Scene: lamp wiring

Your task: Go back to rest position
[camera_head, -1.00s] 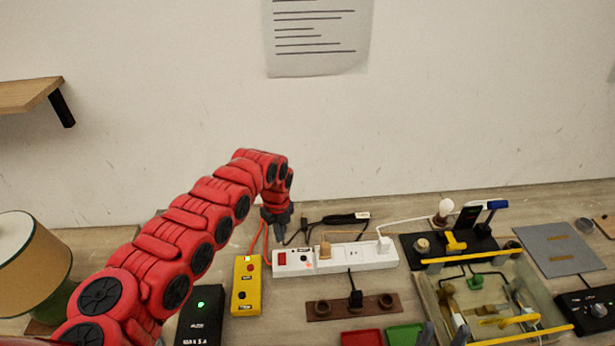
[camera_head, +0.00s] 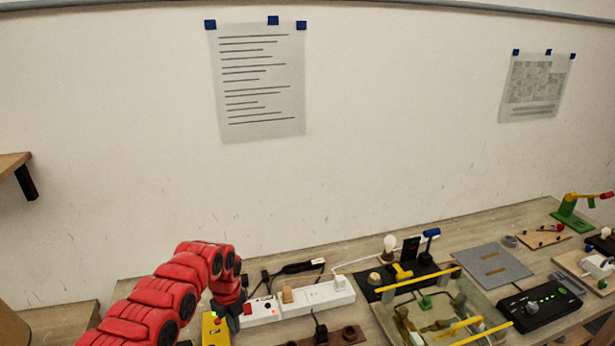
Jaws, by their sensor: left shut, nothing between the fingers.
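My left arm, red with dark joints, comes in from the lower left. Its dark left gripper (camera_head: 232,317) points down and is shut with nothing held. It shows in front of the left end of the white power strip (camera_head: 318,298), beside the yellow box (camera_head: 211,332). Whether it touches either cannot be told. My right gripper is not in view.
The wooden bench holds a tray with yellow bars (camera_head: 478,299), a small bulb (camera_head: 389,243), a grey mat (camera_head: 492,264), and a black box with a knob (camera_head: 540,306). A brown socket strip (camera_head: 345,336) lies in front of the power strip.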

